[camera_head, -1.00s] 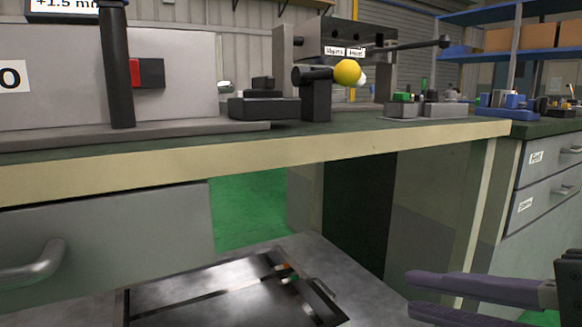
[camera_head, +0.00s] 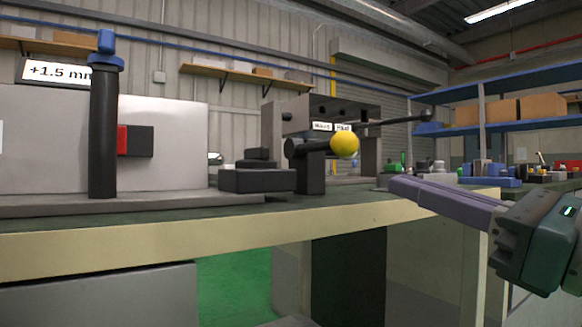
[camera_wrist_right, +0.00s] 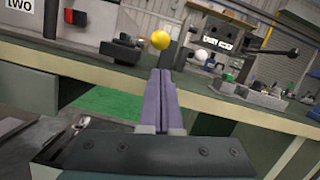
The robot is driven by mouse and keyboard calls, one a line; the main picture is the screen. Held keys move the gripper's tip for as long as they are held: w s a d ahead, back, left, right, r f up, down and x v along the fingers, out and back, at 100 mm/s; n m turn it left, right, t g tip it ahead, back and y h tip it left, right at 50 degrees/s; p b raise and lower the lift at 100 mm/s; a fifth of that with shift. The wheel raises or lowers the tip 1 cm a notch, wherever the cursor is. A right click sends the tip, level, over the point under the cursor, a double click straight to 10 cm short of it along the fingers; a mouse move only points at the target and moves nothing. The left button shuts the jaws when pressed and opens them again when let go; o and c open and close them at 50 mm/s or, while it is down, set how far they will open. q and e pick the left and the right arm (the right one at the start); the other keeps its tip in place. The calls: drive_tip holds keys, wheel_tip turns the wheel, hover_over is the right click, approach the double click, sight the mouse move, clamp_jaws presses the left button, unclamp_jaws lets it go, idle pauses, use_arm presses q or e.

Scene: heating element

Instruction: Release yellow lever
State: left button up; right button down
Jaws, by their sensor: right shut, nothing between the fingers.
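The yellow lever is a dark arm with a yellow ball knob (camera_head: 344,144) at its end, standing on the workbench (camera_head: 240,240) in the middle of the head view. The knob also shows in the right wrist view (camera_wrist_right: 160,40), just beyond the fingertips. My right gripper (camera_head: 395,186) has purple fingers and is to the right of and below the knob, apart from it. In the right wrist view the fingers (camera_wrist_right: 160,72) are together with nothing between them. My left gripper is not in view.
A grey plate with a black post (camera_head: 103,135) and red block stands at the left. A grey fixture with a long dark lever (camera_head: 392,121) stands behind the knob. Small parts lie at the right of the bench. The space in front of the bench edge is clear.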

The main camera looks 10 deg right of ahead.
sight(322, 146)
drive_tip(key=b+x, duration=0.1)
drive_tip(key=x, duration=0.8)
drive_tip(key=shift+w+a, duration=0.15)
drive_tip(key=shift+w, duration=0.2)
drive_tip(key=shift+r, duration=0.1)
